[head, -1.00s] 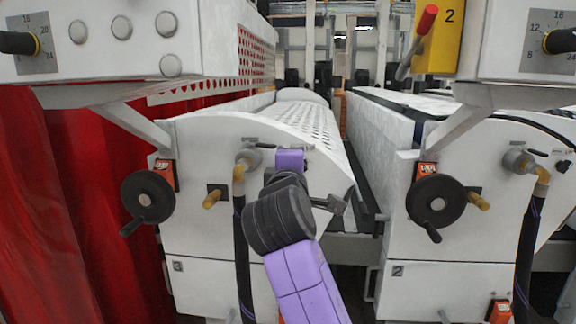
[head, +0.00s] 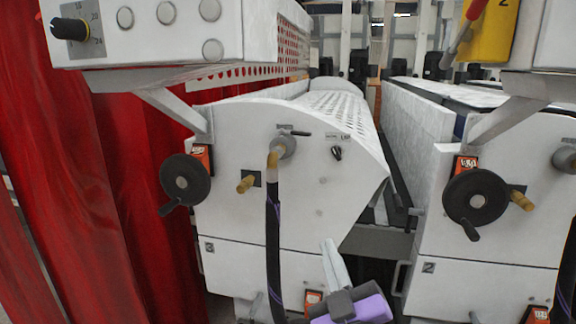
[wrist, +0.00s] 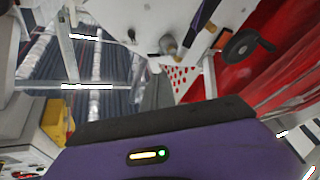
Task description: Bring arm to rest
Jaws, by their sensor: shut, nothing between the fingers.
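My gripper (head: 329,246) shows low in the head view as a pale grey tip pointing up, with the dark grey and purple end of my arm below it. It is shut and empty, in front of the lower front of the white coater unit (head: 230,225). I cannot tell the exact gap to that panel. In the wrist view the narrow grey fingers of my gripper (wrist: 157,88) stick out past the dark edge of my purple wrist and touch nothing that I can see.
A black handwheel (head: 184,180), a black hose (head: 274,250) and a brass handle (head: 246,184) stick out from the unit. A second unit with a handwheel (head: 477,203) stands right. Red curtains (head: 60,150) hang left. A control box (head: 165,25) overhangs above.

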